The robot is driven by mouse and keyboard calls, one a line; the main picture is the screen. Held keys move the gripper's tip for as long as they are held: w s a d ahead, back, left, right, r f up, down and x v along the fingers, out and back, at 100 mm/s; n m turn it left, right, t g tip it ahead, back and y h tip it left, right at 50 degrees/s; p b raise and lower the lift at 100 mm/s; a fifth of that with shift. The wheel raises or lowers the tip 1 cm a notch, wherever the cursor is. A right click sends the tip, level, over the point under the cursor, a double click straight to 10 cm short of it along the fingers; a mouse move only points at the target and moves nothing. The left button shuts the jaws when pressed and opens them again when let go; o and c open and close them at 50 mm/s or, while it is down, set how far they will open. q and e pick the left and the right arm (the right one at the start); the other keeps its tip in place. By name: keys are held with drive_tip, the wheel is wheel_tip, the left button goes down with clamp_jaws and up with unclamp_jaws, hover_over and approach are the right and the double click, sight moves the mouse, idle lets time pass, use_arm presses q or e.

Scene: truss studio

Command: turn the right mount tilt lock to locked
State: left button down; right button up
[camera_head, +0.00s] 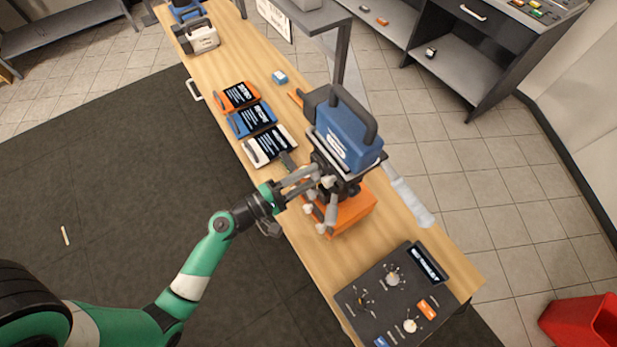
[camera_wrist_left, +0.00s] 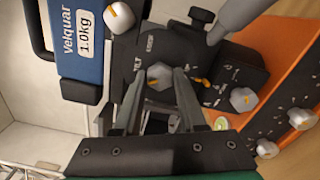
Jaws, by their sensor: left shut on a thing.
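The mount (camera_head: 338,180) stands on an orange base (camera_head: 350,207) on the wooden bench and carries a blue block (camera_head: 345,135). The block reads "Velquar 1.0kg" in the left wrist view (camera_wrist_left: 80,45). My left gripper (camera_head: 314,181) reaches the mount's near side from the left. In the left wrist view its fingers are shut on a grey tilt lock knob (camera_wrist_left: 159,76) beside a "TILT" label on the black mount head (camera_wrist_left: 150,48). The fingertips partly hide the knob and its nearby markings, so its setting is unclear. My right gripper is not in view.
Other knobs (camera_wrist_left: 243,99) with orange marks sit near the held one. A pale handle (camera_head: 408,197) sticks out behind the mount. A dark control panel (camera_head: 375,290) lies at the bench's near end. Orange, blue and white cards (camera_head: 252,119) lie farther along.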

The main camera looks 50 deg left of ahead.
use_arm(q)
drive_tip(key=m+b, duration=0.4)
drive_tip(key=m, duration=0.3)
drive_tip(key=shift+f+b, duration=0.1)
drive_tip(key=shift+b, duration=0.25)
drive_tip(key=m+b, duration=0.2)
drive_tip(key=m, duration=0.2)
drive_tip(key=shift+m+b, duration=1.25)
drive_tip(key=shift+m, duration=0.65)
drive_tip(key=shift+r, duration=0.2)
drive_tip(key=shift+c, duration=2.4)
unclamp_jaws()
